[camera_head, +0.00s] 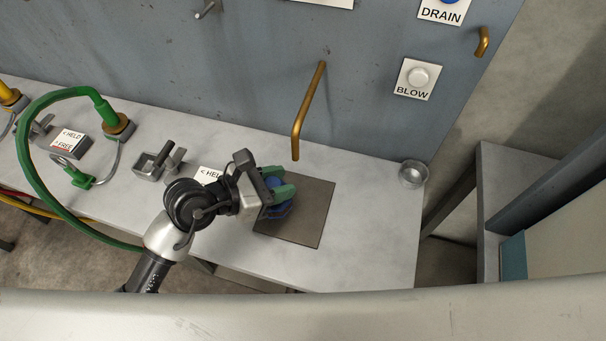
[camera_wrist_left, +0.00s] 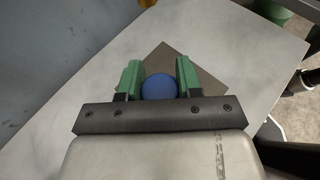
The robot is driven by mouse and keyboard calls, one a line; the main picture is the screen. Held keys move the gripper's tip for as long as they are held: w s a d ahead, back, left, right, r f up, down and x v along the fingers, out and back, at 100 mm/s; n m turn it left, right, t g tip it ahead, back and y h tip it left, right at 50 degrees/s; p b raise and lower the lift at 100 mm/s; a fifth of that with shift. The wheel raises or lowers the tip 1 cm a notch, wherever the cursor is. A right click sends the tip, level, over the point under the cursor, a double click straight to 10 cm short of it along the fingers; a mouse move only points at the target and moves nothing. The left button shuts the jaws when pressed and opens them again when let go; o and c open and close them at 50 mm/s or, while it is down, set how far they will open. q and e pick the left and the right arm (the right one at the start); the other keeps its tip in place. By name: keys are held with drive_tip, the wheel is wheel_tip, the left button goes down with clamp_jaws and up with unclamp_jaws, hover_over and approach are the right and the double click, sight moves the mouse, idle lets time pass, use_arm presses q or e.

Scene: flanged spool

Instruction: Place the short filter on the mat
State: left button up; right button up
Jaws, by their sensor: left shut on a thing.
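The short filter (camera_wrist_left: 159,87) shows as a round blue end between the green fingers in the left wrist view. In the head view it is a small blue patch (camera_head: 275,183), partly hidden by the fingers. My left gripper (camera_head: 281,190) is shut on it, over the left part of the mat. The mat (camera_head: 308,215) is a dark grey-brown square on the bench, and it also shows behind the fingers in the left wrist view (camera_wrist_left: 208,82). I cannot tell whether the filter touches the mat. My right gripper is not in view.
A brass pipe (camera_head: 308,110) hangs down from the wall panel behind the mat. A clamp fixture (camera_head: 158,163), a sign and a green hose (camera_head: 32,180) lie left. Bench right of the mat is clear.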

use_arm(q)
drive_tip(key=shift+a+f+p+x, duration=0.1)
drive_tip(key=shift+f+x, duration=0.1)
drive_tip(key=shift+x, duration=0.85)
drive_tip(key=shift+a+f+p+x, duration=0.1)
drive_tip(key=shift+f+x, duration=0.1)
drive_tip(key=shift+x, duration=0.8)
drive_tip(key=shift+a+f+p+x, duration=0.1)
drive_tip(key=shift+f+x, duration=0.1)
drive_tip(key=shift+x, duration=0.85)
drive_tip(key=o, duration=1)
drive_tip(key=shift+f, duration=0.1)
